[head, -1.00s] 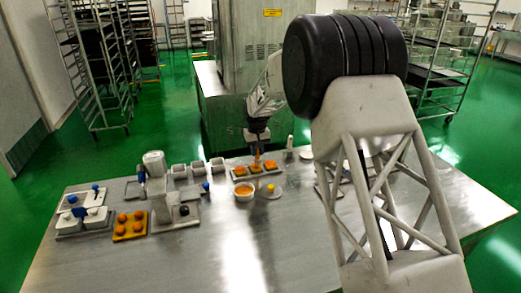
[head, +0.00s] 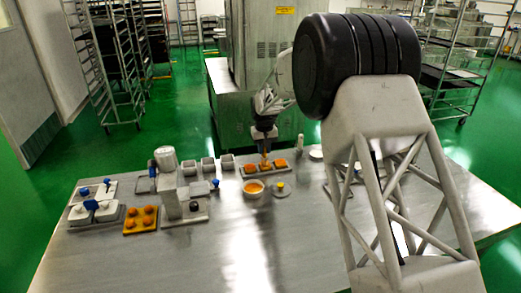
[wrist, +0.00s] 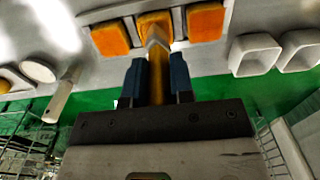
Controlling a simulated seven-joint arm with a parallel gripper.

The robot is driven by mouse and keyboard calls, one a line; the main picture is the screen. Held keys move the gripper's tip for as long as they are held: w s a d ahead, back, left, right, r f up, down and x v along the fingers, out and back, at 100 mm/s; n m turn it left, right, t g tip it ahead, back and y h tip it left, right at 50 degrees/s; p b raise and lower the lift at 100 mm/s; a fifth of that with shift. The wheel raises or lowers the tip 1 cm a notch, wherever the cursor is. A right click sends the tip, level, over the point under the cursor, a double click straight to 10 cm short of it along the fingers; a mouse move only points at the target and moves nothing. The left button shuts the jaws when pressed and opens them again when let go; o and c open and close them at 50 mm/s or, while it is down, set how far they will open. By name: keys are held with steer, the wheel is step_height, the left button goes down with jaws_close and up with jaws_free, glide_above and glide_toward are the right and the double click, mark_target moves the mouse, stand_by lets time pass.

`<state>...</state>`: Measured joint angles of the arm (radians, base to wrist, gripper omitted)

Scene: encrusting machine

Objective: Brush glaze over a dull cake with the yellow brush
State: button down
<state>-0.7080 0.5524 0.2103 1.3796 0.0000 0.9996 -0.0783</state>
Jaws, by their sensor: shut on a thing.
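My gripper (wrist: 157,85) is shut on the yellow brush (wrist: 156,82), whose handle stands between the dark fingers. The brush's pale head reaches the middle cake (wrist: 152,19) on the tray; whether it touches cannot be told. An orange cake (wrist: 110,39) lies on one side and another (wrist: 206,22) on the other. The tray (head: 246,175) stands at the back of the table in the head view, with my gripper (head: 264,150) above it. A white bowl (head: 253,194) of orange glaze stands in front of the tray. I cannot tell which cakes are dull.
A small round dish (head: 282,194) with a yellow piece lies right of the bowl. White square cups (head: 208,166) stand left of the tray. The table's front middle is clear.

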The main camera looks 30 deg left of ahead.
step_height(320, 180, up, 8)
steer(key=w+d, duration=0.2)
steer(key=shift+w+d, duration=0.3)
stand_by(0.5)
stand_by(0.7)
steer(key=shift+s+d, duration=0.15)
steer(key=shift+s, duration=0.1)
steer(key=shift+f, duration=0.1)
